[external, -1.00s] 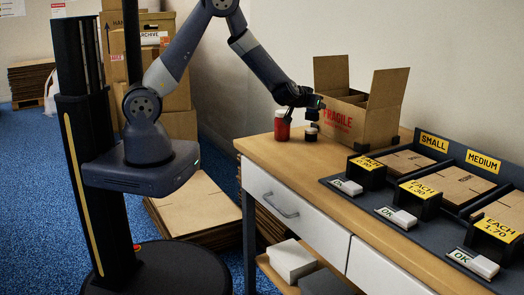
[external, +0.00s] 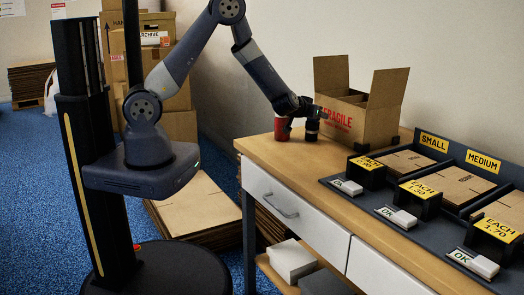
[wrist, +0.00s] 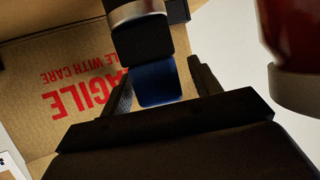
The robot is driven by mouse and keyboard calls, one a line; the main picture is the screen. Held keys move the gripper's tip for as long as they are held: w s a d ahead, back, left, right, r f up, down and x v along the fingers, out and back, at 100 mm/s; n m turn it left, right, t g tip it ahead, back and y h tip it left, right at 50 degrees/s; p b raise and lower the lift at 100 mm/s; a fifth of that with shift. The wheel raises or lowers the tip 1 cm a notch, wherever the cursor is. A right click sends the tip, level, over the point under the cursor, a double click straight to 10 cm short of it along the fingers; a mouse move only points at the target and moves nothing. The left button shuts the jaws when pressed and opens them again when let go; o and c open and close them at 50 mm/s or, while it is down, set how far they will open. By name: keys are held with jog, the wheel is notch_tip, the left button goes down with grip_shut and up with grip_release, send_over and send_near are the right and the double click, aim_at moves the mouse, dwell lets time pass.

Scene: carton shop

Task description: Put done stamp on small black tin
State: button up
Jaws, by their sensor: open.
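The small black tin (external: 311,136) stands upright on the near part of the bench; its pale lid (wrist: 136,11) shows at the top edge of the upside-down wrist view. The done stamp, with a black base (wrist: 145,39) and a blue upper part (wrist: 157,84), appears to rest on the lid. In the external view the stamp (external: 313,116) is a small dark shape above the tin. My gripper (external: 306,107) is open, its fingers on either side of the blue part. The stamp's printed face is hidden.
A red tin (external: 282,129) with a pale top stands close at the left, and at the right of the wrist view (wrist: 292,35). An open FRAGILE carton (external: 345,119) stands behind. A dark rack (external: 372,207) with flat cartons and OK blocks lies to the right.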

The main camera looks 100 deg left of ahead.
jog(key=shift+r, duration=0.25)
jog(key=v, duration=1.2)
jog(key=shift+p, duration=0.35)
jog(key=shift+a+f, duration=0.1)
jog(key=shift+f, duration=0.05)
jog(key=x, duration=1.1)
jog(key=shift+w+a+f, duration=0.15)
jog(key=shift+a, duration=0.2)
jog(key=shift+w+a+r, duration=0.1)
jog(key=shift+w+r, duration=0.05)
jog(key=shift+r, duration=1.75)
